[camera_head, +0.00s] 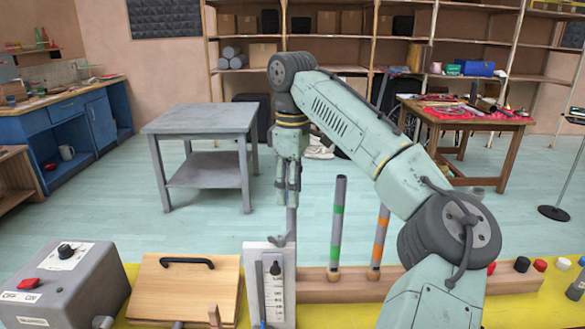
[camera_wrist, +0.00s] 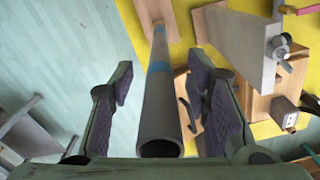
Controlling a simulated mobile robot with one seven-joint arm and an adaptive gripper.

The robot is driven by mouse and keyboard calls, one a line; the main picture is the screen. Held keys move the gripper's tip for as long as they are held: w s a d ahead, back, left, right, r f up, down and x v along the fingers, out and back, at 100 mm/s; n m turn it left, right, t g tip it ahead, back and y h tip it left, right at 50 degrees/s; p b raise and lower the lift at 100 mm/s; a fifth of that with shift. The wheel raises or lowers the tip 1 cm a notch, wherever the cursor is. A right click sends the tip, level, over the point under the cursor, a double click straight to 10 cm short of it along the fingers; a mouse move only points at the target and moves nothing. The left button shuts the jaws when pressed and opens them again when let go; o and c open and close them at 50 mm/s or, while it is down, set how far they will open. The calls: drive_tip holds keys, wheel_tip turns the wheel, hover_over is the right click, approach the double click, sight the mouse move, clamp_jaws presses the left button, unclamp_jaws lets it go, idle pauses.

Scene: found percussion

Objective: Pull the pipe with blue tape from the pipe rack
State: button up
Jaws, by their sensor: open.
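The grey pipe with blue tape (camera_wrist: 159,110) runs between my gripper's spread fingers in the wrist view, its open top end nearest the camera. Two blue bands show further down. My gripper (camera_wrist: 160,72) is open, with a gap visible on both sides of the pipe. In the head view my gripper (camera_head: 288,197) points down over this pipe (camera_head: 291,222); its upper part is hidden by the fingers. The wooden pipe rack (camera_head: 335,285) stands on the yellow table and also holds a green-taped pipe (camera_head: 338,222) and an orange-taped pipe (camera_head: 380,238), both upright.
A white panel with a lever (camera_head: 270,285) stands close in front of the blue-taped pipe. A wooden box with a black handle (camera_head: 187,290) and a grey switch box (camera_head: 65,285) are left. Small coloured knobs (camera_head: 540,265) lie right.

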drive_tip(key=shift+f, duration=0.75)
drive_tip(key=shift+c, duration=0.3)
clamp_jaws()
drive_tip(key=shift+r, duration=0.2)
drive_tip(key=shift+r, duration=1.35)
drive_tip(key=shift+r, duration=1.45)
